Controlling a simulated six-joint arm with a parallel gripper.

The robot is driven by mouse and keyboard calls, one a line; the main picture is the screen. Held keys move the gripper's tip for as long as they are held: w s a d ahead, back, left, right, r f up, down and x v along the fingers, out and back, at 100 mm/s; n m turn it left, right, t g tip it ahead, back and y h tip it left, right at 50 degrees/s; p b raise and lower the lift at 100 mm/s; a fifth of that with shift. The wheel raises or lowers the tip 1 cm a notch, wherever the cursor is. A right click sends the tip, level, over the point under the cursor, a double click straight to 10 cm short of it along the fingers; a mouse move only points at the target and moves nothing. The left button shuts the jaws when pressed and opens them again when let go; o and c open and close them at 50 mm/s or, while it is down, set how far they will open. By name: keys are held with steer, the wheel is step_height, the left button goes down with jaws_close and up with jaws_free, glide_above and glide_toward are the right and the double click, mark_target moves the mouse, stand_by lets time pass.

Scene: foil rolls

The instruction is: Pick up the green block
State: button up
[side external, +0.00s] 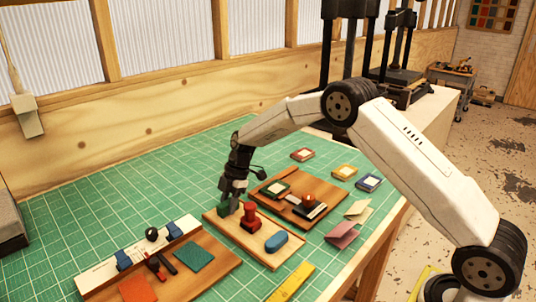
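The green block (222,210) stands at the back left corner of a pale wooden board (262,252). My gripper (231,205) points down at that corner, with its fingers at the block and partly covering it. The fingers are too small and dark to show whether they are open or closed on it. The block appears to be at board level. A red knobbed piece (250,217) stands just right of the block, close to my gripper. A blue rounded block (277,241) lies near the board's right end.
A brown tray (262,193) with a green-edged pad and red-topped piece lies behind. A wooden board (215,263) with tools is front left. The green mat (110,205) is clear at left.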

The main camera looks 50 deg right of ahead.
jaws_close()
steer(key=shift+r, duration=0.1)
steer(key=shift+r, duration=0.7)
steer(key=s+r, duration=1.1)
steer(key=s, duration=0.3)
steer(key=shift+d+r, duration=0.25)
steer(key=shift+d, duration=0.1)
